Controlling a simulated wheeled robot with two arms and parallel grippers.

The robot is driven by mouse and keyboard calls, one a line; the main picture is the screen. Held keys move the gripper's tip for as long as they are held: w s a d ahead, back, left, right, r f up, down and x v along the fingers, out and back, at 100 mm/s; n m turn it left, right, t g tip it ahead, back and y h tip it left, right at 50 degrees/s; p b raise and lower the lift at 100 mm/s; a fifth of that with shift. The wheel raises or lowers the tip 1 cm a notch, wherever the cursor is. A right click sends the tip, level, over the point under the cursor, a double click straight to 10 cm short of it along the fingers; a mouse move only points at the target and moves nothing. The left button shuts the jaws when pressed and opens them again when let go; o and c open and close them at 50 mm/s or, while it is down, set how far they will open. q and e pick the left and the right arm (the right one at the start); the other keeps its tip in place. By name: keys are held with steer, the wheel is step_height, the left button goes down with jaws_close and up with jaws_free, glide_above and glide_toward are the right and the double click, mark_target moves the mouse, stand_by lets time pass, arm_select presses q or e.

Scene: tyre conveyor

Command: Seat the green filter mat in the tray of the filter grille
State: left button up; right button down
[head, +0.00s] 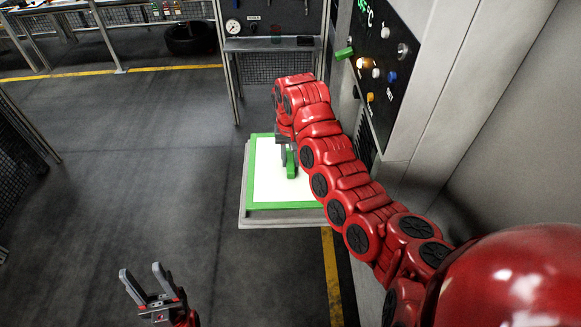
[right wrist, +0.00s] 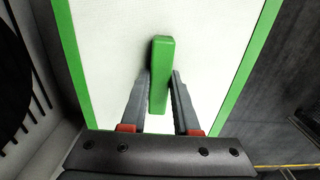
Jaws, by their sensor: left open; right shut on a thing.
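The green filter mat (head: 268,188) has a white face, a green border and a raised green handle (right wrist: 160,60). In the head view it lies flat in or just over the grey tray of the filter grille (head: 280,220), roughly lined up with it. I cannot tell whether it rests on the tray floor. My right gripper (head: 287,155) is above the mat, its two fingers on either side of the handle and shut on it. The right arm hides the mat's far right part. My left gripper (head: 141,272) is open and empty, low at the left, away from the tray.
A grey machine with a control panel (head: 383,60) of knobs and a green display stands right of the tray. A workbench with a gauge (head: 233,27) is behind. A tyre (head: 190,37) lies at the back left. The floor left of the tray is clear.

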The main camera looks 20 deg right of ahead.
mark_target(291, 167)
steer(key=shift+f, duration=0.3)
step_height(291, 167, down, 3)
steer(key=shift+w+d+f+p, duration=0.1)
steer(key=shift+p, duration=0.8)
steer(key=shift+f, duration=0.3)
steer(key=shift+f, duration=0.1)
steer(key=c, duration=0.7)
jaws_free()
steer(key=shift+o, duration=0.2)
